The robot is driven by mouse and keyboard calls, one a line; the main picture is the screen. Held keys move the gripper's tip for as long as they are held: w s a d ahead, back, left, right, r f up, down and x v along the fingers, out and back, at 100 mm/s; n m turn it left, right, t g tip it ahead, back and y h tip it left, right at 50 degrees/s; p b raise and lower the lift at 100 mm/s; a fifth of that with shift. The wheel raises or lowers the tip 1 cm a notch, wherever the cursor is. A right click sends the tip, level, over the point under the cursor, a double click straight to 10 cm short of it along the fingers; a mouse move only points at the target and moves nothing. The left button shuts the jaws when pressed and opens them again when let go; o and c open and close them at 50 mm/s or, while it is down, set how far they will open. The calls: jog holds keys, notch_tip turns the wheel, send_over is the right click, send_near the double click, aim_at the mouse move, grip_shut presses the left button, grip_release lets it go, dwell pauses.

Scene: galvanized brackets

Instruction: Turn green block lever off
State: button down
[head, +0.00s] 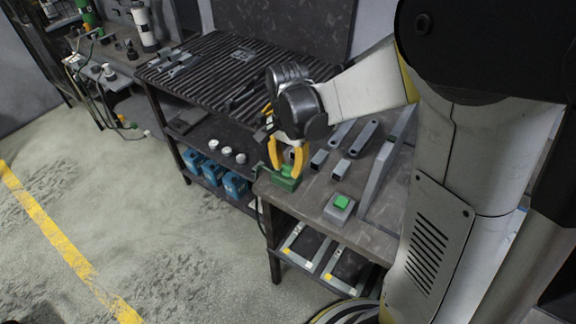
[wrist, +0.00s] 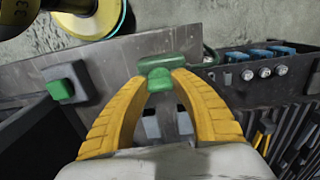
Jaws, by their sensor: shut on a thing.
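The green block (head: 285,182) with its lever sits at the front left corner of the grey workbench (head: 312,200). My gripper (head: 286,168) reaches down to it from above, its yellow fingers closed around the raised green part. In the wrist view the two yellow fingertips (wrist: 162,76) meet at the green block (wrist: 155,66) and hide part of it. I cannot tell the lever's exact angle.
A grey box with a green button (head: 341,203) stands on the bench to the right. Grey metal brackets (head: 362,138) lie behind it. A ribbed dark table (head: 215,62) adjoins at the back left. Blue bins (head: 236,184) sit on a lower shelf. Open floor lies left.

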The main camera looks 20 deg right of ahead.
jog(key=n+p, duration=0.1)
jog(key=n, duration=0.7)
jog(key=shift+n, duration=0.3)
jog(key=n+p, duration=0.1)
jog(key=n, duration=0.3)
jog(key=shift+n, duration=2.5)
jog(key=c, duration=1.1)
grip_release()
jog(key=shift+o, duration=0.2)
